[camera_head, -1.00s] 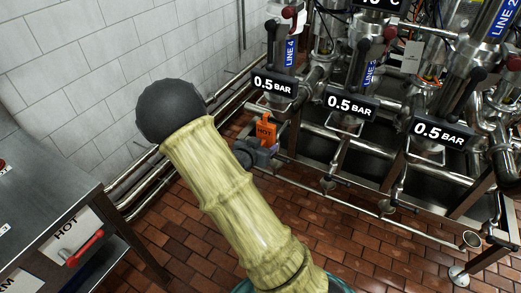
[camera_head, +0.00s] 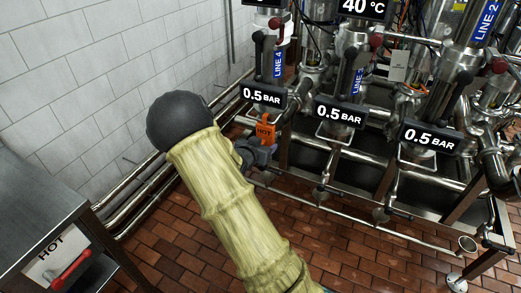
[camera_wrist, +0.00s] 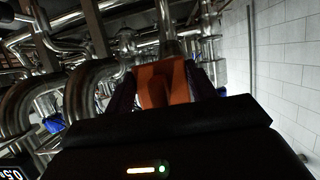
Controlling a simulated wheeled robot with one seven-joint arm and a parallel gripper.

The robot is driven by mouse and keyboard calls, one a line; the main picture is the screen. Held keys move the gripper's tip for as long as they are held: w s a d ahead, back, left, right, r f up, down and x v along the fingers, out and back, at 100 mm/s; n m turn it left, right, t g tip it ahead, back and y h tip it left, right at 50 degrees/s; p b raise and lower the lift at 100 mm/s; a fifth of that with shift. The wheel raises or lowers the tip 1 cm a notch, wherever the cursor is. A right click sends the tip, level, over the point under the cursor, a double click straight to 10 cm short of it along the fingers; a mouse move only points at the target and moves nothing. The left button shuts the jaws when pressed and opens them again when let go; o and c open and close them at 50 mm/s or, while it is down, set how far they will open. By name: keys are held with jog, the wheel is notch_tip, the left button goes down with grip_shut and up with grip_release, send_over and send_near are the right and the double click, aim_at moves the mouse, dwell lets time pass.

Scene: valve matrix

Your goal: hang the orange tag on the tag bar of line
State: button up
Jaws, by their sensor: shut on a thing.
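The wrist view shows the orange tag (camera_wrist: 165,84) between the two dark fingers (camera_wrist: 164,90). The tag is near the LINE 4 pipe (camera_head: 278,65), below its 0.5 BAR display (camera_head: 263,95). I cannot make out a tag bar for certain, nor whether the tag touches anything.
More lines with 0.5 BAR displays (camera_head: 340,113) stand to the right. A low horizontal pipe (camera_head: 400,233) runs in front of them. A white tiled wall (camera_head: 80,70) is at left, with a metal cabinet (camera_head: 30,190) in front. Brick floor (camera_head: 330,260) is open below.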

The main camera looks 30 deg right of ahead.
jog(key=shift+f, duration=0.6)
jog(key=o, duration=1.2)
jog(key=shift+s+a, duration=0.1)
jog(key=p+v, duration=0.2)
jog(key=v, duration=1.5)
jog(key=shift+a, duration=0.1)
